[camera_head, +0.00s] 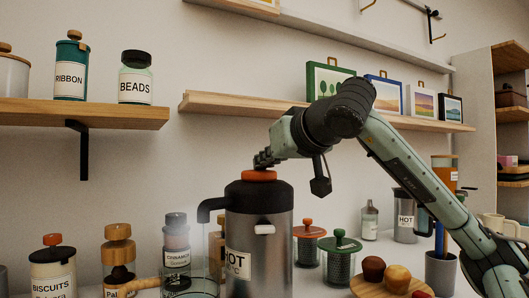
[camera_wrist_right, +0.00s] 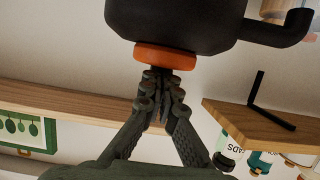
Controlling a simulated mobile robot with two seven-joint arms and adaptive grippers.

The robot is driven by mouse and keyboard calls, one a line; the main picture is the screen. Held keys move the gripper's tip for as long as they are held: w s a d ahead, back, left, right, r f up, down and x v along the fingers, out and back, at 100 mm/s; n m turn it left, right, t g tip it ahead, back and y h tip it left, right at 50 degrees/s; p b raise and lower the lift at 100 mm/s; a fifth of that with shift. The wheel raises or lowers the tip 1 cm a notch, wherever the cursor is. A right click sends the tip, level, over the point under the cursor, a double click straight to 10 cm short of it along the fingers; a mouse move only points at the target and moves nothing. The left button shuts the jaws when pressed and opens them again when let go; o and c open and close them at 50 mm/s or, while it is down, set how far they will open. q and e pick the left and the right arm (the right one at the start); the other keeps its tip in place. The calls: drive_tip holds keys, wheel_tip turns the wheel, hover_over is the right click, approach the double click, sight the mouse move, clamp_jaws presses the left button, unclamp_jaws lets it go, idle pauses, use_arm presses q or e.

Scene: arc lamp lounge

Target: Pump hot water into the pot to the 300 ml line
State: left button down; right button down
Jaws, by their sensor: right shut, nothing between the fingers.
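The steel pump flask (camera_head: 258,250) labelled HOT stands upright at the front, with a black top, a black spout (camera_head: 208,208) pointing left and an orange pump button (camera_head: 259,175). A clear glass pot (camera_head: 192,290) with what looks like a wooden handle sits below the spout, cut off by the bottom edge; its water level and lines cannot be read. My right gripper (camera_head: 262,160) is shut and empty, its fingertips at the top of the button. In the right wrist view the closed fingertips (camera_wrist_right: 158,82) meet the orange button (camera_wrist_right: 165,57). My left gripper is not in view.
Left of the flask stand a biscuits jar (camera_head: 53,268), a wooden-topped jar (camera_head: 118,258) and a cinnamon jar (camera_head: 177,245). On the right are green- and orange-lidded canisters (camera_head: 341,262), another HOT container (camera_head: 405,218) and a muffin board (camera_head: 368,287). Wall shelves (camera_head: 220,103) hang behind.

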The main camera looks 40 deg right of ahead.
drive_tip(key=shift+s+a+f, duration=0.1)
drive_tip(key=shift+f, duration=0.05)
drive_tip(key=v, duration=1.2)
idle(0.6)
